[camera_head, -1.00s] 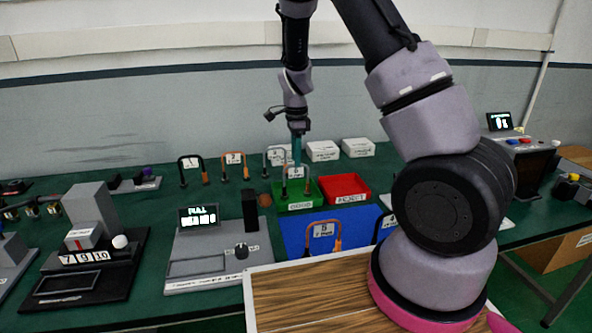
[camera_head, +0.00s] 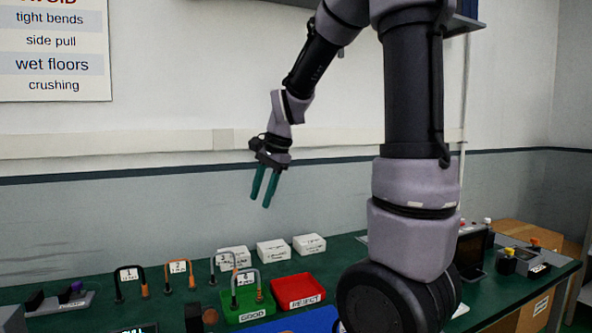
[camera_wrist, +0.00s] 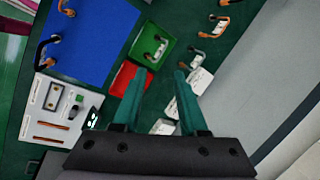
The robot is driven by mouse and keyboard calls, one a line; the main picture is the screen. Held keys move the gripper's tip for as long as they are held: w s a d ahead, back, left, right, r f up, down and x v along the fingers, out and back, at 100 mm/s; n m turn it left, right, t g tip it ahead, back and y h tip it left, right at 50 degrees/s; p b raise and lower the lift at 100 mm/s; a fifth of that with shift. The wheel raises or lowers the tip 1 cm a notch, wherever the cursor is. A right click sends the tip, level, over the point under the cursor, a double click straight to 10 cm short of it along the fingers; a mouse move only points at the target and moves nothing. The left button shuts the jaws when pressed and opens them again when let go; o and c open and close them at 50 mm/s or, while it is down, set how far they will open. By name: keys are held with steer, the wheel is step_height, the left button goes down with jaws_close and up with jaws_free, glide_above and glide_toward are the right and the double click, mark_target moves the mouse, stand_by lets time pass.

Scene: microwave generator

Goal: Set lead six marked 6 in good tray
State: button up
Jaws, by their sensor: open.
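Lead six (camera_head: 246,279), a grey looped lead with a white tag that appears to read 6, stands upright in the green good tray (camera_head: 268,306). My gripper (camera_head: 260,201) is open and empty, high above the tray and apart from the lead. In the wrist view, my gripper's two teal fingers (camera_wrist: 161,72) are spread with nothing between them. That view also shows the green tray (camera_wrist: 150,28) with a lead (camera_wrist: 160,47) inside it; its tag is not readable there.
The red reject tray (camera_head: 300,281) sits right of the green tray. Leads 1 (camera_head: 130,275), 2 (camera_head: 179,268) and 3 (camera_head: 224,261) stand to the left. White boxes (camera_head: 272,251) stand behind. A blue mat (camera_wrist: 95,35) holds other leads.

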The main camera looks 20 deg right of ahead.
steer(key=s+d+r+n+t, duration=0.1)
steer(key=s+r+n, duration=0.3)
steer(key=s, duration=0.4)
steer(key=s+d+r+n+t, duration=0.1)
steer(key=s+r+n+t, duration=0.2)
steer(key=s, duration=0.5)
step_height(320, 180, up, 2)
steer(key=shift+s+d+n+t+h, duration=0.3)
steer(key=shift+s+n+h, duration=0.1)
steer(key=shift+n, duration=0.1)
steer(key=shift+w, duration=0.1)
